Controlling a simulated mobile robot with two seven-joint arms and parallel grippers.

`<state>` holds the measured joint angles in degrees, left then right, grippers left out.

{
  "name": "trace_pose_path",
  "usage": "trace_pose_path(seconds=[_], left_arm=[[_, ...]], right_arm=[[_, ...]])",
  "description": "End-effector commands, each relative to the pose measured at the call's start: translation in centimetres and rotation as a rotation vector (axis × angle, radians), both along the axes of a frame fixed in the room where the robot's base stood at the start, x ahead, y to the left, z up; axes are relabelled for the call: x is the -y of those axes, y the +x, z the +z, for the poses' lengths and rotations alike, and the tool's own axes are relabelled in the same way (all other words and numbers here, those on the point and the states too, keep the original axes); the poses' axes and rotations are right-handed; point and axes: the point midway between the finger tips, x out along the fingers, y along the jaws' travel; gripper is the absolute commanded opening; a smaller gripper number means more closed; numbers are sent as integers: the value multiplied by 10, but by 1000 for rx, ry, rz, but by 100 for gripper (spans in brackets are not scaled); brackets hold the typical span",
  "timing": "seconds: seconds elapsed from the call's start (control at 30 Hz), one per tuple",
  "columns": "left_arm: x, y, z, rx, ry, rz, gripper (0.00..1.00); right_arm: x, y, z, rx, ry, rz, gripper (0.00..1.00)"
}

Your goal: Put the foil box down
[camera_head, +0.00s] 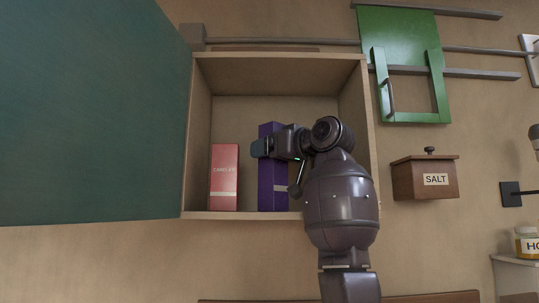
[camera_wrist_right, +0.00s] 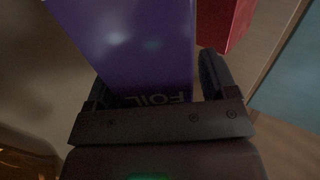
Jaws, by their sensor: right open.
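The purple foil box (camera_head: 267,188) stands upright on the floor of the open wall cupboard, just right of a red box. My right gripper (camera_head: 260,148) reaches into the cupboard in front of it and hides part of it. In the right wrist view, the foil box (camera_wrist_right: 135,45) lies between the two fingers of the right gripper (camera_wrist_right: 155,85), its FOIL lettering near the palm. The fingers are open, one on each side of the box; a gap shows beside the right finger. My left gripper is not in view.
The red box (camera_head: 224,180) stands close on the left, and also shows in the right wrist view (camera_wrist_right: 226,22). The cupboard (camera_head: 275,77) has its green door (camera_head: 90,120) swung open left. A salt box (camera_head: 424,178) and a green rack (camera_head: 398,30) hang on the right.

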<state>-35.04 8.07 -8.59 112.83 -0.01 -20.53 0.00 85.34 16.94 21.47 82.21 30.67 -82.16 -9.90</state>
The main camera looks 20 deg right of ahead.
Motion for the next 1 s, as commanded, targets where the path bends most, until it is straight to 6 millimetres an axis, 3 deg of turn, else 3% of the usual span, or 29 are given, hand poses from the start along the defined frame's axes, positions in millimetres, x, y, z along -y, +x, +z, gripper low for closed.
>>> trace_pose_path(seconds=[0.53,0.73,1.0], left_arm=[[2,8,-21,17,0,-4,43],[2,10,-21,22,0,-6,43],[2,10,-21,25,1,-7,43]], right_arm=[[47,-83,-1,1,0,-2,78],[54,-97,0,0,0,-1,78],[55,-99,0,-1,0,-1,78]])
